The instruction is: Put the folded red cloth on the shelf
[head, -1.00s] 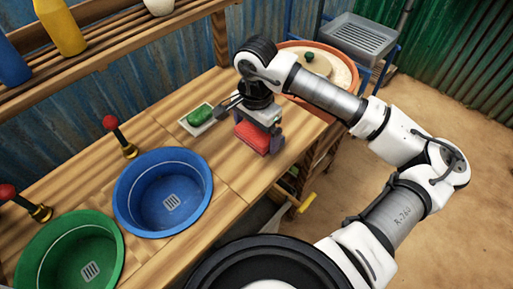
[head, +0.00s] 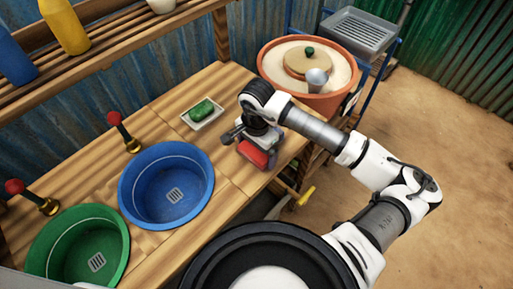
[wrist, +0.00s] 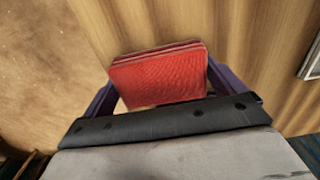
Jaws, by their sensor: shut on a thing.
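The folded red cloth (head: 257,155) is held in my gripper (head: 264,148) at the front edge of the wooden counter. In the wrist view the cloth (wrist: 158,77) shows as a stack of red layers between the two purple fingers, and my gripper (wrist: 160,92) is shut on it. I cannot tell how far it is above the counter. The slatted wooden shelf (head: 107,42) is at the upper left, over the back of the counter, apart from my gripper.
On the shelf stand a yellow bottle (head: 64,27), a blue bottle (head: 14,60) and a white item (head: 162,5). A green soap in a dish (head: 203,113), a blue basin (head: 167,187) and a green basin (head: 75,245) are on the counter. A terracotta pot (head: 302,99) stands at right.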

